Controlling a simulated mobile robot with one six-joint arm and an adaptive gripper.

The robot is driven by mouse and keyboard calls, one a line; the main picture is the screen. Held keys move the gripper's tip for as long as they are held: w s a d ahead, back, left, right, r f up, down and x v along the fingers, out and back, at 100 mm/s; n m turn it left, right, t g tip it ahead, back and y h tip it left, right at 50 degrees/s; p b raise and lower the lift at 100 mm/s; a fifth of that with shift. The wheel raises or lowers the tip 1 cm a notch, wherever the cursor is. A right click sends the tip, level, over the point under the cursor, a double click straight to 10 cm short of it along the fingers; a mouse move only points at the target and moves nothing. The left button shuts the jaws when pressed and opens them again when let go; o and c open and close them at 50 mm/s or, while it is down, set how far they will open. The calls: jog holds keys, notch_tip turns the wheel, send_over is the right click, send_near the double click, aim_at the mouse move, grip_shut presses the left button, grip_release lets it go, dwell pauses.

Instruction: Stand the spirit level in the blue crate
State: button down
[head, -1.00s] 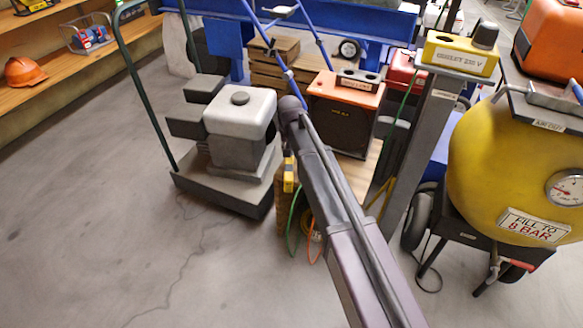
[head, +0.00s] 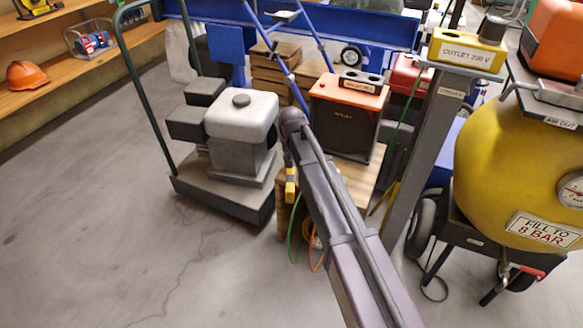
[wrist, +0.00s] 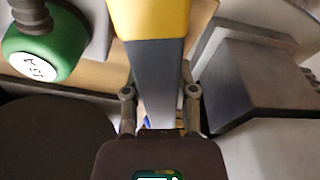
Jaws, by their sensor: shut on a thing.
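In the wrist view my gripper (wrist: 160,92) is shut on a bar with a yellow part and a dark grey part, which I take as the spirit level (wrist: 152,25). Its far end runs out of the top of that view. In the head view a small yellow and dark piece (head: 290,185) shows beside my arm, likely the same level, roughly upright. My gripper is hidden behind my arm there. I cannot clearly make out the blue crate; a blue surface (head: 447,155) shows partly between the grey post and the yellow tank, but I cannot tell what it is.
A trolley with a grey engine (head: 240,118) stands left of my arm. An orange-topped dark box (head: 345,120) stands on a wooden surface behind it. A grey post (head: 425,160) and yellow tank (head: 510,160) are right. A green labelled object (wrist: 40,45) is close in the wrist view. Floor at left is clear.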

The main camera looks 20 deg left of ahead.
jog(key=shift+f+b, duration=1.35)
jog(key=shift+f, duration=0.25)
jog(key=shift+f, duration=0.1)
jog(key=shift+c, duration=2)
grip_release()
jog(key=shift+r, duration=0.2)
jog(key=r+p, duration=0.4)
jog(key=s+r+p, duration=0.1)
jog(key=r+p, duration=0.6)
jog(key=p, duration=0.1)
jog(key=shift+s+d+r, duration=0.3)
jog(key=shift+s+r, duration=0.1)
jog(key=shift+d, duration=0.1)
